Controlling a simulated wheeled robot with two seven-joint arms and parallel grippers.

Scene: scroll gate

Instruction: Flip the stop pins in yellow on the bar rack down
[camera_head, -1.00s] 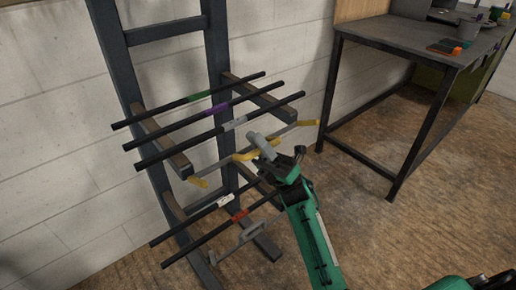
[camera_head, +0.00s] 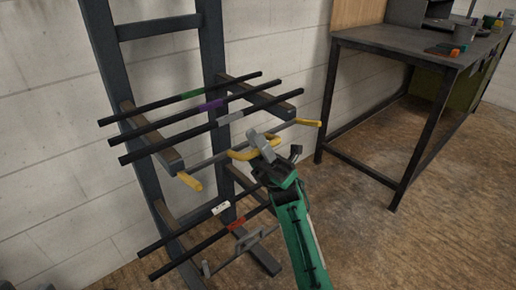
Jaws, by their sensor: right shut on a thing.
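The dark bar rack (camera_head: 212,60) stands against the wall and carries long black bars on its arms. A grey rod crosses the front of the upper arms, with a yellow stop pin (camera_head: 190,181) at its left end and another yellow stop pin (camera_head: 308,122) at its right end. A bent yellow handle (camera_head: 240,154) sits at the rod's middle. My right gripper (camera_head: 262,146) is shut on this handle's right part and hides some of it. The left pin slants down to the right; the right pin lies nearly level. My left gripper is out of view.
Upper bars carry green (camera_head: 191,94), purple (camera_head: 211,105) and grey bands. Two lower bars, one with a red band (camera_head: 236,225), rest below beside a grey bracket (camera_head: 246,245). A dark workbench (camera_head: 420,48) stands at right, with open floor before it.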

